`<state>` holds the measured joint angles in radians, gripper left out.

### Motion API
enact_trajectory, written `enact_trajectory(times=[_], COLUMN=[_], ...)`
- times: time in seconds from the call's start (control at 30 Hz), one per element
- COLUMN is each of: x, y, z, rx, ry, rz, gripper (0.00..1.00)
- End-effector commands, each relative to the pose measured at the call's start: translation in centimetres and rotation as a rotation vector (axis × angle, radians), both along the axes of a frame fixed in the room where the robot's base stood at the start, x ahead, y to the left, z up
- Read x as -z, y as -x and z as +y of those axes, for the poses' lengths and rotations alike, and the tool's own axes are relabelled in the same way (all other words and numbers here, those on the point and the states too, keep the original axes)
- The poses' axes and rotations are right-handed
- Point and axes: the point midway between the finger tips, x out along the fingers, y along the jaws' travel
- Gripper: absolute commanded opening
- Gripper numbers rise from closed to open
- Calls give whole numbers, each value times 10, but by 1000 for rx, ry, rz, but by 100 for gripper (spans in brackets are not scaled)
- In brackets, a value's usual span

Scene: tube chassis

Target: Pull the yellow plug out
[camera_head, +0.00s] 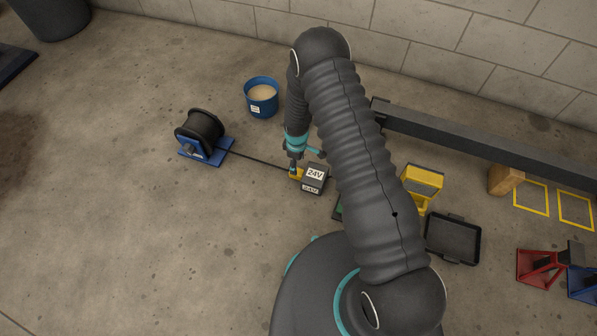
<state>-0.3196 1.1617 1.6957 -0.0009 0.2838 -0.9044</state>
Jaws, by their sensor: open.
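The yellow plug (299,174) is small and sits at the left side of a dark box labelled 24V (316,175). A black cable (256,160) runs from the plug's left side to a black cable reel (200,131) on a blue stand. My gripper (293,169) points down right at the plug, with its fingertips over or beside it. It is open. The fingertips are too small to tell whether they touch the plug. My arm hides the floor to the right of the box.
A blue bucket (262,98) of tan material stands behind the reel and box. The floor at left front is clear.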

Motion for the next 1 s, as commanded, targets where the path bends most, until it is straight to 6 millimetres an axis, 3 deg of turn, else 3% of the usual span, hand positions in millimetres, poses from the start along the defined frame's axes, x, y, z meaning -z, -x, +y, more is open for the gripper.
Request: enact_trajectory(times=[0.2, 0.4, 0.8, 0.87, 1.0], x=[40, 61, 67, 67, 67], y=[1, 0, 0, 0, 0], z=[-1, -1, -1, -1, -1], rx=[2, 2, 3, 3, 3], ry=[0, 0, 0, 0, 0], rz=[2, 0, 0, 0, 0], gripper=[65, 65, 65, 55, 20])
